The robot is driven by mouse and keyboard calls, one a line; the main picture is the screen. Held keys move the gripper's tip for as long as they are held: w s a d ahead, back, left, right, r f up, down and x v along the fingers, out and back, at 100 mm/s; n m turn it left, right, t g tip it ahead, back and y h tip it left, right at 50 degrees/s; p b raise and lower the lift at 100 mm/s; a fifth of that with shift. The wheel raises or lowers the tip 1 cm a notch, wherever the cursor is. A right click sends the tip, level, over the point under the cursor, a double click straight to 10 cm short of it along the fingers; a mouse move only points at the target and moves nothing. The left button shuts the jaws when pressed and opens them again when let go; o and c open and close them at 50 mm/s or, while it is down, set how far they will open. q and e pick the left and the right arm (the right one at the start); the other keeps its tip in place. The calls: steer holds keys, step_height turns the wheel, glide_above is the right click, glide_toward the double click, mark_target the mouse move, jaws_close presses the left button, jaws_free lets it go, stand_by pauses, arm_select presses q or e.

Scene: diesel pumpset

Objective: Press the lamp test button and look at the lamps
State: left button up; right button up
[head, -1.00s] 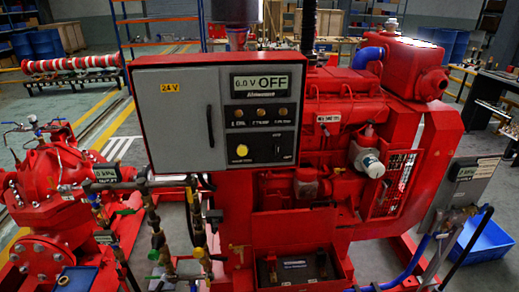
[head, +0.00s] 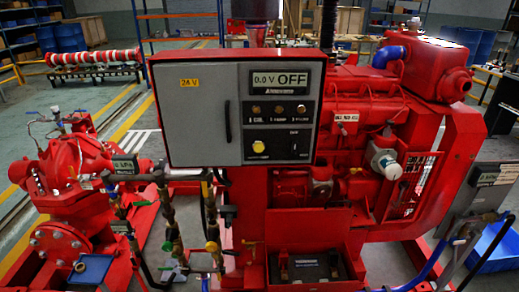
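The grey control panel (head: 205,118) in its red case stands at the centre of the head view, facing me. Its right section carries a display (head: 279,80) that seems to read 0.0 V OFF. Below it, three small brownish-amber lamps (head: 279,108) sit in a row on a black strip; none is clearly lit. A yellow round button (head: 258,146) is at the lower left of the strip below. A small dark switch (head: 293,147) is to its right. The small labels are too blurred to be sure of. Neither gripper is in view.
A red pump (head: 65,185) stands at the left and the red engine (head: 355,115) behind and right of the panel. Pipes and valves (head: 170,225) rise below the panel's left side. A battery (head: 305,266) sits in a red tray below. A grey box (head: 480,195) stands at the right.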

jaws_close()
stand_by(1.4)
